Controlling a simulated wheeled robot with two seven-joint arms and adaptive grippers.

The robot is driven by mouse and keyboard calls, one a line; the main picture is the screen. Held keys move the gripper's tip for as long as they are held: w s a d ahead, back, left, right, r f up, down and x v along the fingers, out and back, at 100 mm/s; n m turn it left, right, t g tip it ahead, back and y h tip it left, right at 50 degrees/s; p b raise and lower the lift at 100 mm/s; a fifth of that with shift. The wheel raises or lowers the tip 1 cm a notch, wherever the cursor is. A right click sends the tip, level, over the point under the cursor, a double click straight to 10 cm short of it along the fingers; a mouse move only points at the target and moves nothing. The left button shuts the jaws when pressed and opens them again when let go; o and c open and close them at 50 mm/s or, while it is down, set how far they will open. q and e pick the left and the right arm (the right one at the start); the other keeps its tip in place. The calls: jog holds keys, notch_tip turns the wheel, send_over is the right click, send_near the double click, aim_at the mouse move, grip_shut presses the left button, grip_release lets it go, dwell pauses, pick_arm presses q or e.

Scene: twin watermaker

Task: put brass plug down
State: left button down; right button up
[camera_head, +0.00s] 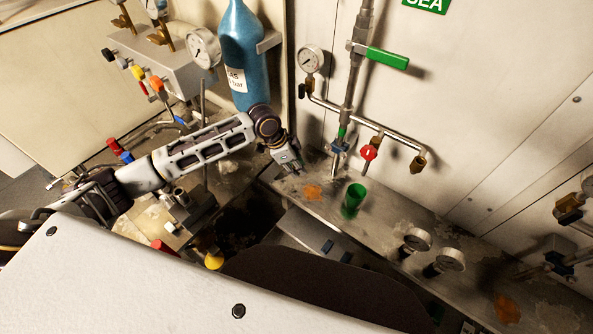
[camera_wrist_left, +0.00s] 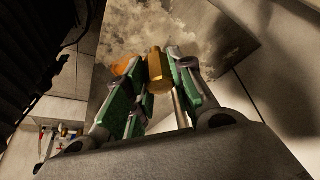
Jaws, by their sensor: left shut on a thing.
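The brass plug (camera_wrist_left: 158,72) shows in the left wrist view as a gold, faceted piece between the two green-padded fingers of my left gripper (camera_wrist_left: 157,82). The gripper is shut on it. In the head view, my left gripper (camera_head: 291,163) is over the left end of the grey metal ledge along the panel; the plug is too small or hidden to make out there. I cannot tell whether the plug touches the ledge. My right gripper is in neither view.
Pipework with a red-handled valve (camera_head: 369,152) is behind. A blue cylinder (camera_head: 243,58) stands back left. A dark gap lies in front of the ledge.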

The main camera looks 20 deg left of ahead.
pick_arm(q)
jog(key=shift+f, duration=1.2)
jog(key=shift+f, duration=0.1)
jog(key=c, duration=1.2)
grip_release()
jog(key=v, duration=1.2)
